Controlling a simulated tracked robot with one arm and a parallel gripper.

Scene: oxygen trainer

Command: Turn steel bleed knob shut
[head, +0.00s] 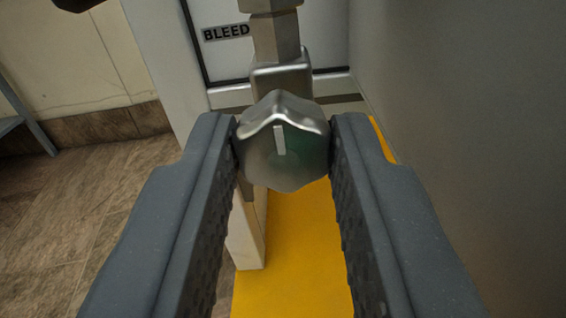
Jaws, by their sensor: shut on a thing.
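The steel bleed knob (284,165) is a faceted, shiny metal knob in the middle of the head view. A pale pointer mark on its face stands nearly upright, leaning very slightly to the left at its top. My gripper (284,150) is shut on the knob, with one dark grey finger touching its left side and the other its right side. Behind and above the knob is the steel valve body (281,78) with a hexagonal pipe rising from it. A label reading BLEED (226,32) is on the panel behind, to the upper left.
A yellow surface (295,262) lies below the knob, between the fingers. A grey wall (455,110) stands close on the right. A white post (248,240) is just left of the yellow surface. Tiled floor (60,225) is open at the left.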

